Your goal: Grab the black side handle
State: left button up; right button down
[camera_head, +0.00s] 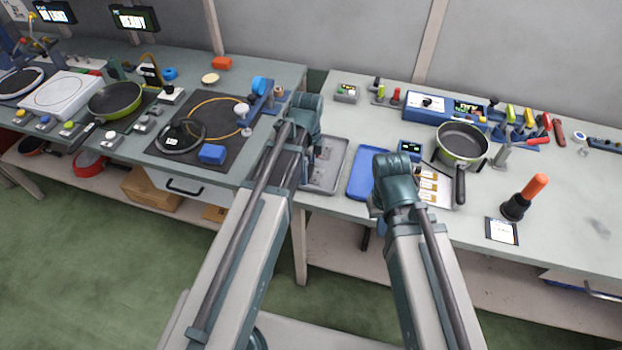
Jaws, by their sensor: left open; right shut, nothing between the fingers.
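A grey pan with a green lower side (462,143) stands on the right worktop. Its black handle (460,186) points toward me, past the worktop items. A round glass lid with a dark rim (181,137) lies on a black mat. I cannot tell which handle is the side handle. My two arms reach up from the bottom, the left over the gap between worktops, the right before the blue tray. Both grippers' fingers are hidden behind the arms.
A grey tray (329,178) and a blue tray (367,176) lie at the right worktop's left end. A black and orange tool (524,197) stands right of the pan. A blue block (212,154) lies by the lid. The worktop's far right is mostly clear.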

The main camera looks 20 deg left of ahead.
pick_arm(q)
jog(key=c, duration=1.2)
jog(key=shift+o, duration=0.2)
jog(key=shift+r, duration=0.1)
pick_arm(e)
jog(key=shift+r, duration=0.1)
